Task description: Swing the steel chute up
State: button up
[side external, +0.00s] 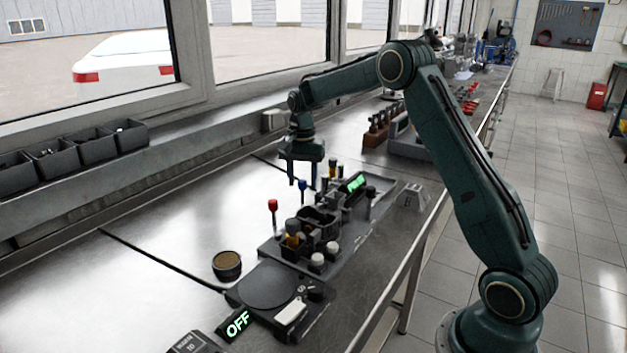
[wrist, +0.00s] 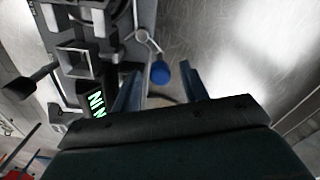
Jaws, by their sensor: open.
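My gripper (side external: 302,178) is open, pointing down over the far end of the dark fixture on the bench. A blue ball knob (side external: 302,185) shows between its fingertips in the side view. In the wrist view the blue knob (wrist: 160,73) sits on a thin metal rod between the two blue-grey fingers (wrist: 161,68), and neither finger visibly touches it. The rod runs to a small round pivot at the fixture's edge. I cannot clearly make out the steel chute; a grey open frame (wrist: 75,58) lies left of the knob in the wrist view.
A red-knobbed lever (side external: 273,204) stands left of the fixture (side external: 272,250). A lit green display (side external: 355,183) is right of my gripper. A round tin (side external: 227,265) and an "OFF" sign (side external: 237,323) are nearer the camera.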

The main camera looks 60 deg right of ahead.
jog(key=shift+r, duration=0.15)
notch_tip(320, 180, up, 14)
jog(key=shift+f, duration=0.25)
dwell(0.4)
jog(key=shift+a+r, duration=0.1)
jog(key=s+a+r+n+t, duration=0.2)
jog(key=s+a+r+n, duration=0.2)
jog(key=s+a, duration=0.3)
jog(key=s+a+r+n+t, duration=0.1)
jog(key=s+a+r+n, duration=0.3)
jog(key=s, duration=0.5)
jog(key=s+a+f+n+t, duration=0.1)
jog(key=s+a+f+n, duration=0.2)
jog(key=s, duration=0.5)
jog(key=s+a+f+n+t, duration=0.1)
jog(key=s+a+f, duration=0.3)
jog(key=s, duration=0.5)
jog(key=shift+s+f+n+t, duration=0.15)
jog(key=shift+f+n+t, duration=0.15)
jog(key=shift+f+n, duration=0.55)
